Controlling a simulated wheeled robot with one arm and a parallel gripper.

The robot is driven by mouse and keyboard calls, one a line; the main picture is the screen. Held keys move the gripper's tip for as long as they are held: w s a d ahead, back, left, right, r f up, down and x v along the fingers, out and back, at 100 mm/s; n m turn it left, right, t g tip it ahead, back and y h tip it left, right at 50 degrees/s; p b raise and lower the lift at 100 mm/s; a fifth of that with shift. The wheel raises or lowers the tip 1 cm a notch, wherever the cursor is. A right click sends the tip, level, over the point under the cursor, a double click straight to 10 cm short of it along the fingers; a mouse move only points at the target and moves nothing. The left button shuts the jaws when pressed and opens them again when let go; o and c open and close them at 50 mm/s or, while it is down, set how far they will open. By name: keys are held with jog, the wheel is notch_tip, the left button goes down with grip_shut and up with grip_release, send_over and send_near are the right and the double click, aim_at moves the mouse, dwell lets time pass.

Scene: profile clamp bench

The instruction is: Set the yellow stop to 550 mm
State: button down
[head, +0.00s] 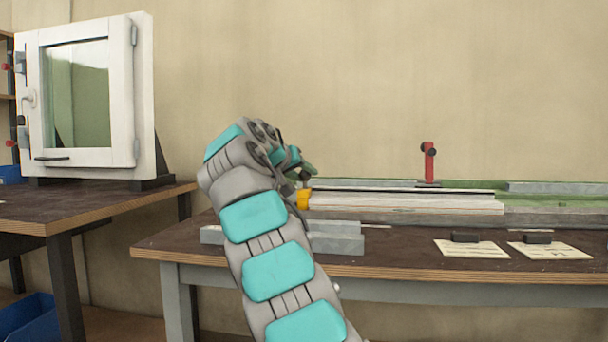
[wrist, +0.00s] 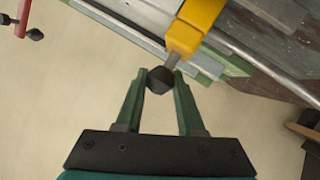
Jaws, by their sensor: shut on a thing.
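The yellow stop (head: 304,199) sits at the left end of the profile on the clamp bench (head: 400,221). It also shows large at the top of the wrist view (wrist: 193,26), on the rail. A metal stem runs from it to a dark knob (wrist: 160,80). My gripper (wrist: 160,83) is shut on this knob, with a green finger on either side. In the head view my arm hides most of the gripper (head: 302,174) and the bench's left end. I cannot read any scale marks or the stop's position in mm.
A red clamp (head: 429,162) stands upright behind the profile (head: 400,202). Grey blocks (head: 335,240) lie at the table's front left. Two cards (head: 471,249) with dark blocks lie at the front right. A white window frame (head: 90,95) stands on the left table.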

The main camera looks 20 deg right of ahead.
jog(key=shift+a, duration=0.1)
jog(key=w+a+p, duration=0.1)
jog(key=a+p, duration=0.1)
jog(key=w+a+p, duration=0.2)
jog(key=a, duration=0.1)
jog(key=w+a+p, duration=0.2)
jog(key=p, duration=0.1)
jog(key=shift+a+r, duration=0.15)
jog(key=shift+r, duration=0.1)
jog(key=shift+w+a+f, duration=0.25)
jog(key=shift+w+a, duration=0.1)
jog(key=shift+a, duration=0.05)
jog(key=c, duration=0.5)
grip_release()
jog(key=shift+s+a, duration=0.1)
jog(key=v, duration=0.7)
jog(key=shift+s+a+r, duration=0.1)
jog(key=shift+s+a, duration=0.1)
jog(key=shift+s, duration=0.05)
